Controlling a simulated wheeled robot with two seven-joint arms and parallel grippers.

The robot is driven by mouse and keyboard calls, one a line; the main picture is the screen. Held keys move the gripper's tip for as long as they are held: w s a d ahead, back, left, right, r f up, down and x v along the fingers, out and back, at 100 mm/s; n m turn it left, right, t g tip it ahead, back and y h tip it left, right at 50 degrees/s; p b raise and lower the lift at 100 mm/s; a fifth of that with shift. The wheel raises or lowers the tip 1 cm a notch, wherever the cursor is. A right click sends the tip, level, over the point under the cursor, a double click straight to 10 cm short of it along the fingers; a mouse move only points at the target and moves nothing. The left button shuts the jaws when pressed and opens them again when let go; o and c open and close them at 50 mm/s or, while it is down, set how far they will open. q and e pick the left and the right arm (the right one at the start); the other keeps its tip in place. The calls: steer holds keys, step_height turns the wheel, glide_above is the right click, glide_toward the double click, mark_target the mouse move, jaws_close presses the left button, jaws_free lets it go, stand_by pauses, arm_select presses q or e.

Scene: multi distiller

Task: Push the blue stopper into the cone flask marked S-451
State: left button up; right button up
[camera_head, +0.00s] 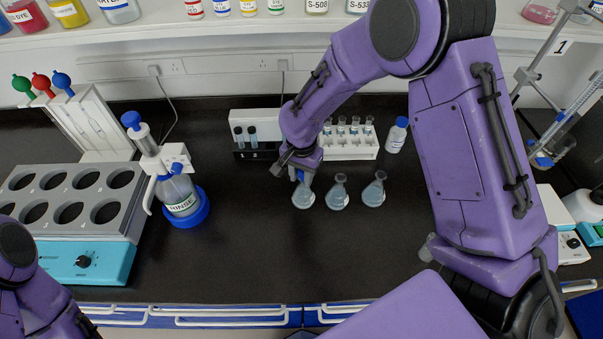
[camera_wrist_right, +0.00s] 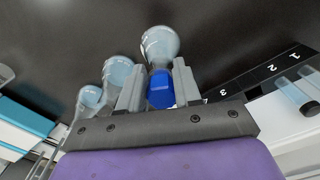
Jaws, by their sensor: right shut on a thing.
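My right gripper (camera_head: 291,172) is shut on the blue stopper (camera_wrist_right: 161,89), which sits between its two fingers in the right wrist view. The stopper also shows as a small blue spot in the head view (camera_head: 300,175). Three cone flasks with pale blue liquid stand in a row: left (camera_head: 303,198), middle (camera_head: 337,197) and right (camera_head: 373,193). The stopper is over or at the mouth of the left flask. I cannot tell whether it touches the neck. No flask marking is readable. Only part of my left arm shows at the lower left; its gripper is out of view.
Behind the flasks stand a white rack with vials (camera_head: 350,147) and a dark numbered block (camera_head: 257,154). A small blue-capped bottle (camera_head: 397,135) is beside the rack. A rinse bottle (camera_head: 180,195) and a grey block with round wells (camera_head: 70,210) are at left. The front bench is clear.

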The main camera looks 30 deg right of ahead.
steer(key=shift+f, duration=0.35)
steer(key=o, duration=1.1)
steer(key=shift+r, duration=0.1)
steer(key=shift+r+b, duration=0.3)
steer(key=shift+r, duration=0.05)
step_height(320, 180, up, 9)
steer(key=shift+f+b, duration=0.1)
steer(key=shift+b, duration=0.65)
steer(key=shift+r, duration=0.4)
